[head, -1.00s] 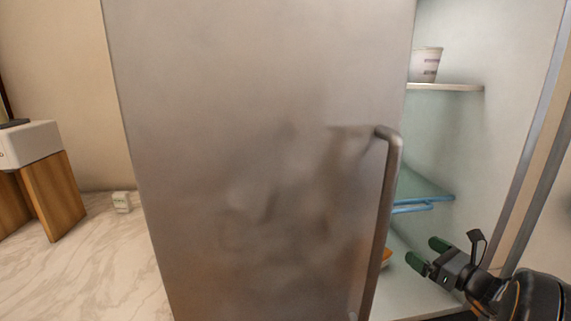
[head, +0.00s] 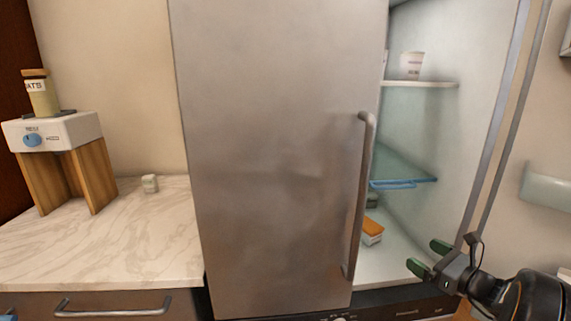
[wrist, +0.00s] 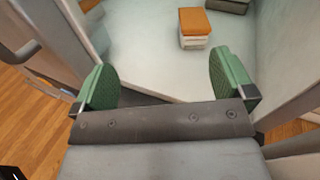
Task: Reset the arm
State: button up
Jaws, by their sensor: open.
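My gripper (head: 428,257) has green finger pads and is at the lower right in the head view, just in front of the open side of a metal-doored cabinet. In the wrist view my gripper (wrist: 162,82) is open, with nothing between its fingers. The steel door (head: 270,150) with its vertical handle (head: 363,190) stands partly open to the left of my gripper. An orange-topped white box (head: 371,232) lies on the cabinet floor, beyond my fingers; it also shows in the wrist view (wrist: 195,40).
A cup (head: 411,66) stands on the upper shelf (head: 425,84). A blue-edged glass shelf (head: 405,184) is below it.

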jog(key=s+a+f+n+g+h+p, duration=0.2)
jog(key=s+a+f+n+g+p, duration=0.3)
jog(key=s+a+n+g, duration=0.75)
jog(key=s+a+r+n+h+p, duration=0.3)
jog(key=r+n, duration=0.3)
jog(key=n, duration=0.2)
jog(key=s+a+r+n+t+h+p, duration=0.1)
jog(key=s+a+r+n+h+p, duration=0.2)
jog(key=r+n, duration=0.4)
jog(key=shift+a+r+n+h+p, duration=0.15)
jog(key=shift+a+n+h+p, duration=0.15)
jog(key=shift+a+n+p, duration=0.55)
